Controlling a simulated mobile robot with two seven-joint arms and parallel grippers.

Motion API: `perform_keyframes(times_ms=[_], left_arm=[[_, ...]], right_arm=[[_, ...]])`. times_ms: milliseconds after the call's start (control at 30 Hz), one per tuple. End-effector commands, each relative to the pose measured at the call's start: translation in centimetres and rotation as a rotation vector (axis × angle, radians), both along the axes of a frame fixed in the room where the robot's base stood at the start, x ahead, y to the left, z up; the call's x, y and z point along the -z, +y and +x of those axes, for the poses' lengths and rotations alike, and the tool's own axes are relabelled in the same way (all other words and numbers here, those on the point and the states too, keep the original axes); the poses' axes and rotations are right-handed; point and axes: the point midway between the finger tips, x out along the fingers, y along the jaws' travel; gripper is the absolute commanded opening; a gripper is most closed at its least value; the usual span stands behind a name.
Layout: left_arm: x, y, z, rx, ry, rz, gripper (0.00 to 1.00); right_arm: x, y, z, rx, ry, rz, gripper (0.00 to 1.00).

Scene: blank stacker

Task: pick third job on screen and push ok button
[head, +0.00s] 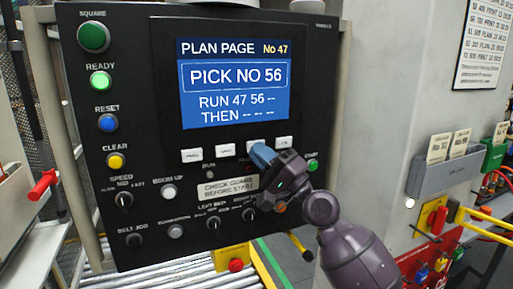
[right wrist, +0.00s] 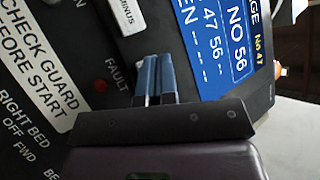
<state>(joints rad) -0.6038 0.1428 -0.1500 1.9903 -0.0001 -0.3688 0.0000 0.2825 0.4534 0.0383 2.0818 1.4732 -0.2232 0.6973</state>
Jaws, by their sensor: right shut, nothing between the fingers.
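The screen (head: 236,85) reads "PLAN PAGE No 47", "PICK NO 56", "RUN 47 56 --" and "THEN -- -- --"; part of it shows in the right wrist view (right wrist: 222,45). Below it is a row of white keys (head: 225,150), too small to read in the head view. My right gripper (head: 259,153) is shut and empty, its blue fingertips at the third key from the left and partly covering it. In the right wrist view its fingertips (right wrist: 154,60) lie beside a key ending in "MINUS" (right wrist: 129,15). I cannot tell whether they touch. My left gripper is out of view.
Left on the panel are green (head: 94,37), ready (head: 101,80), blue reset (head: 108,122) and yellow clear (head: 116,161) buttons. A green start button (head: 313,165) sits right of the keys. Knobs and a guard label (head: 228,188) lie below. Rollers (head: 175,272) run underneath.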

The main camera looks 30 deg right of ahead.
Motion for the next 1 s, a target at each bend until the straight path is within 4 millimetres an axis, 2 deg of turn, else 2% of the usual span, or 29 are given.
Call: perform_keyframes(times_ms=[533,1000], left_arm=[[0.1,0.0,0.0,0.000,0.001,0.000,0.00],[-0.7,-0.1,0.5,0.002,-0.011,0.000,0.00]], right_arm=[[0.0,0.0,0.1,0.000,0.000,0.000,0.00],[0.0,0.1,-1.4,0.000,0.000,0.000,0.00]])
